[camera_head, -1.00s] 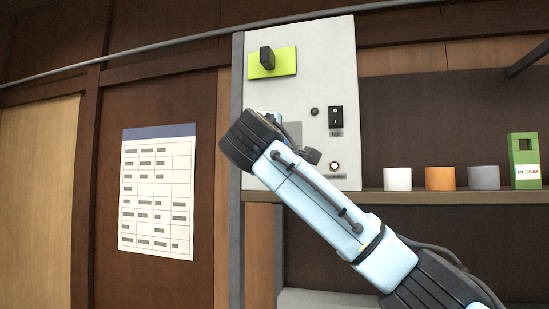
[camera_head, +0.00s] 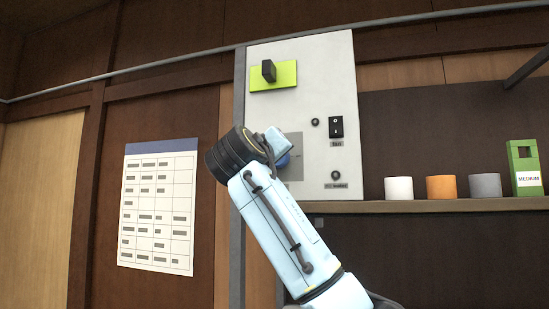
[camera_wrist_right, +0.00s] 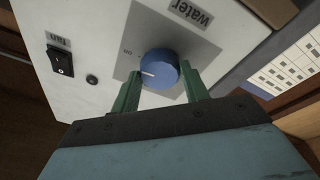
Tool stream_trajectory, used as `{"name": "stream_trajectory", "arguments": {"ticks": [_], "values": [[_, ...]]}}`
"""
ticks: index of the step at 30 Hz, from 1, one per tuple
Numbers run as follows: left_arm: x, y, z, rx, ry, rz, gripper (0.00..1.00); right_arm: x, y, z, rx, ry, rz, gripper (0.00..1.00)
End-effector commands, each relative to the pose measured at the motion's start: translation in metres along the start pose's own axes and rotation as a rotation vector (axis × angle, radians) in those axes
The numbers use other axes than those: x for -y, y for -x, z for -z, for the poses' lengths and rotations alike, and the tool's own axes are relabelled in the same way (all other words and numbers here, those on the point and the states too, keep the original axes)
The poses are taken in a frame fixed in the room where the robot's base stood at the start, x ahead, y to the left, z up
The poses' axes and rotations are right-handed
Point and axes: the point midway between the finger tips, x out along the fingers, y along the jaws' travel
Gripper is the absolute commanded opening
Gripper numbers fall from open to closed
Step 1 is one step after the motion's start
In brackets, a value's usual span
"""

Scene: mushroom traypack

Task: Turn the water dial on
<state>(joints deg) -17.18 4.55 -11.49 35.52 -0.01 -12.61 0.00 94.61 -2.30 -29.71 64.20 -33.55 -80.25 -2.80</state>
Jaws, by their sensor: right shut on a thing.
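The water dial (camera_wrist_right: 158,68) is a round blue knob on a grey square plate, with a "water" label (camera_wrist_right: 189,12) beside it in the right wrist view. A white line on its face points toward the left of that view. My right gripper (camera_wrist_right: 161,74) has its two green fingers on either side of the dial, shut on it. In the head view my right arm reaches up to the white panel (camera_head: 320,85); its wrist covers most of the dial, and only a bit of blue (camera_head: 284,160) shows. My left gripper is not in view.
A black fan switch (camera_head: 336,127) and small dark round parts sit right of the dial. A green plate with a black knob (camera_head: 269,72) is above. White, orange and grey cups (camera_head: 441,188) and a green box (camera_head: 524,165) stand on the shelf. A chart (camera_head: 157,205) hangs left.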

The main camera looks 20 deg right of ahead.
Motion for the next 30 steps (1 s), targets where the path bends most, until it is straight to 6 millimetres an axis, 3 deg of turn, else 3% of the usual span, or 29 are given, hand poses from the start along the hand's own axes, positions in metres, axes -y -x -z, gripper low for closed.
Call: {"name": "stream_trajectory", "arguments": {"ticks": [23,24,28,30], "values": [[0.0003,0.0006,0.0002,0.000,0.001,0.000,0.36,0.0017,0.0000,-0.0006,0.012,-0.098,-0.011,0.22],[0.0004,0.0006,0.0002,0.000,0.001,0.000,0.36,0.0017,0.0000,-0.0005,0.012,-0.098,-0.011,0.49],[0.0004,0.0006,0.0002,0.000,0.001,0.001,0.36,0.0013,0.0001,-0.0002,0.011,-0.097,-0.011,0.66],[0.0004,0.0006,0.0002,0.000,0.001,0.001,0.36,0.0011,0.0001,-0.0001,0.010,-0.097,-0.012,0.66]]}}
